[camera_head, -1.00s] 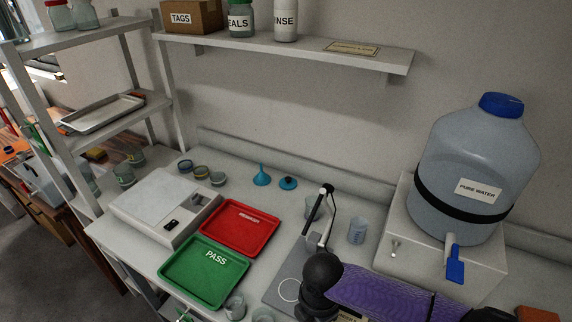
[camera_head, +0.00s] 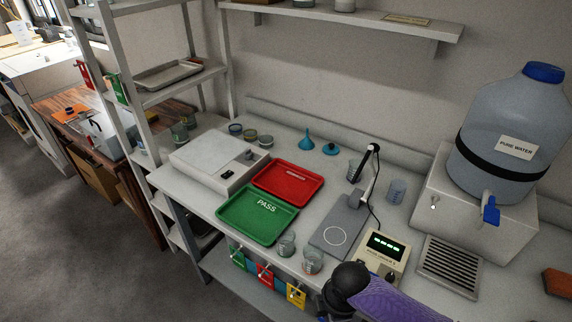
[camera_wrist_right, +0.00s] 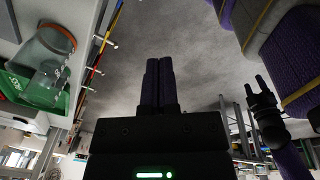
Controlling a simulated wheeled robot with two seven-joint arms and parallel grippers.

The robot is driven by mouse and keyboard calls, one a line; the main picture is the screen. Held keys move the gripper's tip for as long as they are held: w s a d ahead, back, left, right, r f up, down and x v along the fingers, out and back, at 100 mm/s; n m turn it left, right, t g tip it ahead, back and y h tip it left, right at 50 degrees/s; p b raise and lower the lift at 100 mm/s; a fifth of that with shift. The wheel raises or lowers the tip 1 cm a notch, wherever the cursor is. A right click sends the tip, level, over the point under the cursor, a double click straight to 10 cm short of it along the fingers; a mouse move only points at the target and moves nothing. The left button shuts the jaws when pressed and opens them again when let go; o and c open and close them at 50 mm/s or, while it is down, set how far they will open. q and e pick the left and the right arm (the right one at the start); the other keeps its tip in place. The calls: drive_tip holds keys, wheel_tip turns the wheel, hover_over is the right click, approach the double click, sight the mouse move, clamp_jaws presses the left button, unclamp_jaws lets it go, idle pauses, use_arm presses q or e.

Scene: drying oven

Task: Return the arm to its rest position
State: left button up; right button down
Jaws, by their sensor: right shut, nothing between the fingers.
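My right arm, with its purple sleeve and black joint, enters the head view at the bottom right, in front of the bench edge. My right gripper (camera_wrist_right: 158,80) shows in the right wrist view with its two dark fingers together and nothing between them. The grey floor lies beyond the fingertips. My left gripper (camera_wrist_right: 258,84) appears at the right of the wrist view, small and dark, with its two fingers apart and nothing seen between them. It is not seen in the head view.
The bench holds a green PASS tray (camera_head: 257,219), a red tray (camera_head: 288,182), two glass beakers (camera_head: 287,244) near the front edge, a stirrer-like device (camera_head: 386,250) and a water jug (camera_head: 515,130). Colored tags (camera_head: 265,275) hang below the edge. Floor at the left is open.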

drive_tip(key=s+d+f+m+b, duration=0.2)
drive_tip(key=s+f+m, duration=0.2)
drive_tip(key=f, duration=0.3)
drive_tip(key=s+d+f+m+t+b, duration=0.1)
drive_tip(key=s+d+f+m+b, duration=0.2)
drive_tip(key=f, duration=0.5)
drive_tip(key=s+d+f+m+b, duration=0.1)
drive_tip(key=s+f+m+b, duration=0.1)
drive_tip(key=s+f+m, duration=0.4)
drive_tip(key=s+d+f+m+b, duration=0.1)
drive_tip(key=s+f, duration=0.3)
drive_tip(key=s, duration=0.5)
drive_tip(key=s+d+f+m+g+h+b, duration=0.1)
drive_tip(key=s+f+m+b, duration=0.1)
drive_tip(key=s+f, duration=0.3)
drive_tip(key=s, duration=0.4)
drive_tip(key=shift+d+f+m+b, duration=0.25)
drive_tip(key=shift+d+m+b, duration=0.15)
drive_tip(key=shift+w, duration=0.1)
